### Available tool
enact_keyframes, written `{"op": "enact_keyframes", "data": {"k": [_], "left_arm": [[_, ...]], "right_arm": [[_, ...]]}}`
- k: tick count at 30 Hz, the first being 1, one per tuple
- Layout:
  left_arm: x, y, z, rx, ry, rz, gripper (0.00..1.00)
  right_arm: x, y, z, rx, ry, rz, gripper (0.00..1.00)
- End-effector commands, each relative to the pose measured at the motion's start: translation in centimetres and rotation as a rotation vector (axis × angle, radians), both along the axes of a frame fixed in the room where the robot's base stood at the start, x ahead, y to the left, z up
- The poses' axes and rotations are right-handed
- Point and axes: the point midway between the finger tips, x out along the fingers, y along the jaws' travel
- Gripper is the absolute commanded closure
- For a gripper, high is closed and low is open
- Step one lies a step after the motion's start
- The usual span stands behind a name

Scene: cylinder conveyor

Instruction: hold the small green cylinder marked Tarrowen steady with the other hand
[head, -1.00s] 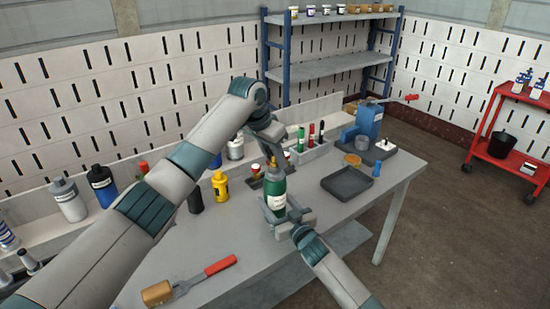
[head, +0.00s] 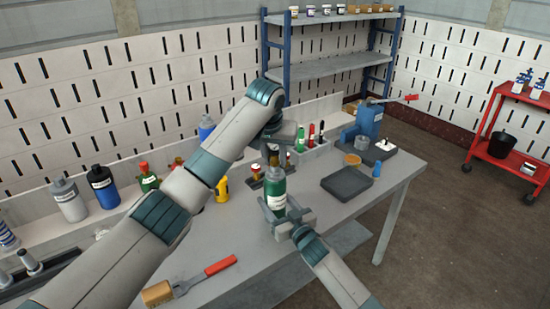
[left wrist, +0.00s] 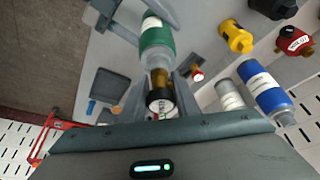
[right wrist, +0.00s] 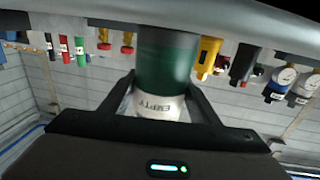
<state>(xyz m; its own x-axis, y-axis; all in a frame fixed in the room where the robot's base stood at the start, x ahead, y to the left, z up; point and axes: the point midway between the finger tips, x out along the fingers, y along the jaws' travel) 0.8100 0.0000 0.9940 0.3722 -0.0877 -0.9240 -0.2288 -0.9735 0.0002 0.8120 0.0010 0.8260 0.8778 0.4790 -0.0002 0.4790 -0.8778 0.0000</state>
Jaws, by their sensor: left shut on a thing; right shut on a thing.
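The green cylinder (head: 276,194) stands upright over the front of the grey table, with a pale label, brass neck and dark top. My right gripper (head: 288,214) is shut around its body; in the right wrist view the cylinder (right wrist: 167,62) sits between the fingers, its white band reading EMPTY. My left gripper (head: 272,150) is above it, shut on the brass neck and dark cap (left wrist: 160,100) at its top in the left wrist view. The name Tarrowen cannot be read. The left arm hides part of the table behind.
A dark tray (head: 347,184) lies to the right and a red-handled tool (head: 200,276) at front left. Several bottles line the back left, including a blue one (head: 103,190). The table's front edge is near.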

Motion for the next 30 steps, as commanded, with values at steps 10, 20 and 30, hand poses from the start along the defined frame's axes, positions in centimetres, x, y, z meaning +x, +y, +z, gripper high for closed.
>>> {"op": "enact_keyframes", "data": {"k": [10, 20, 30], "left_arm": [[-0.06, -0.19, 0.01, 0.000, 0.001, 0.209, 1.00], [-0.03, -0.08, 0.05, -0.001, 0.001, 0.518, 1.00], [-0.01, -0.02, 0.05, 0.001, 0.001, 0.533, 1.00]], "right_arm": [[0.00, -0.01, -0.04, 0.000, 0.001, 0.000, 0.71], [0.00, -0.01, -0.04, 0.000, 0.001, 0.000, 0.71], [-0.01, 0.00, -0.03, 0.000, 0.000, 0.000, 0.71]]}}
